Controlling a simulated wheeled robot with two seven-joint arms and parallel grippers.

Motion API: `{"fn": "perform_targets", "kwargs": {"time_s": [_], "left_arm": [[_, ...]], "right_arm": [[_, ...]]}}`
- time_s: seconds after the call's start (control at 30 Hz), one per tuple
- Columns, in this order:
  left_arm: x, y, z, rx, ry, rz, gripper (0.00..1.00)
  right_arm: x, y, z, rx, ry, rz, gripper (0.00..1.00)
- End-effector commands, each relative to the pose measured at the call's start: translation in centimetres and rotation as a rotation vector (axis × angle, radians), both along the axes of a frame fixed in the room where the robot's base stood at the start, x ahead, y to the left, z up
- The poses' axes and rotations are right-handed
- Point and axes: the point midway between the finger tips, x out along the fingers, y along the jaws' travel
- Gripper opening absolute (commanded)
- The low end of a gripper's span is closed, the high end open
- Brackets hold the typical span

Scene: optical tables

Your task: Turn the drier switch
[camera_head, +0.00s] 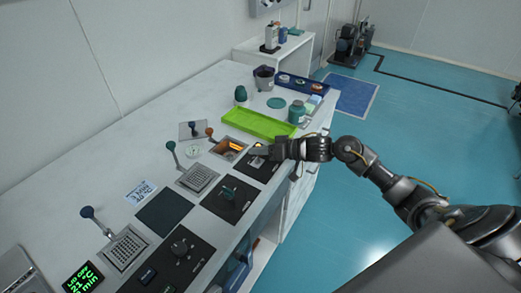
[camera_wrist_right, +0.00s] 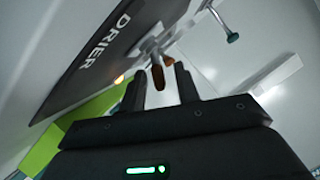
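The drier panel (camera_wrist_right: 100,50) is dark with the white word DRIER on it. It shows at a steep tilt in the right wrist view. The fingers are apart, and I cannot tell whether either touches the switch. In the head view my right gripper (camera_head: 262,151) reaches in from the right over a black panel (camera_head: 250,171) near the bench's front edge and hides part of it. My left gripper is not in view.
A green tray (camera_head: 258,128) lies behind my right gripper. A lit orange recess (camera_head: 229,146) is to its left. Several levers stand along the white bench (camera_head: 95,172). Blue floor (camera_head: 345,240) is clear at right.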

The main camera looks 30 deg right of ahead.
Motion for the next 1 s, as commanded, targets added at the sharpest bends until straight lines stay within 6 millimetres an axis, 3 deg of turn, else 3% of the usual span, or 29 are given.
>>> {"fn": "perform_targets", "kwargs": {"time_s": [0.07, 0.3, 0.67, 1.0], "left_arm": [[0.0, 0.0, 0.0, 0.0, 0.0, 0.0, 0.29], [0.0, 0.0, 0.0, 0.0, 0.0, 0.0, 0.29], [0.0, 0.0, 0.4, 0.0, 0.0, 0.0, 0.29], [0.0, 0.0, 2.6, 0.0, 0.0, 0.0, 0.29]], "right_arm": [[0.0, 0.0, 0.0, 0.0, 0.0, 0.0, 0.3], [0.0, 0.0, 0.0, 0.0, 0.0, 0.0, 0.0], [-0.1, 0.1, 0.2, -0.024, -0.014, 0.001, 0.0], [-0.5, 0.8, 0.7, -0.203, -0.117, 0.001, 0.0]]}}
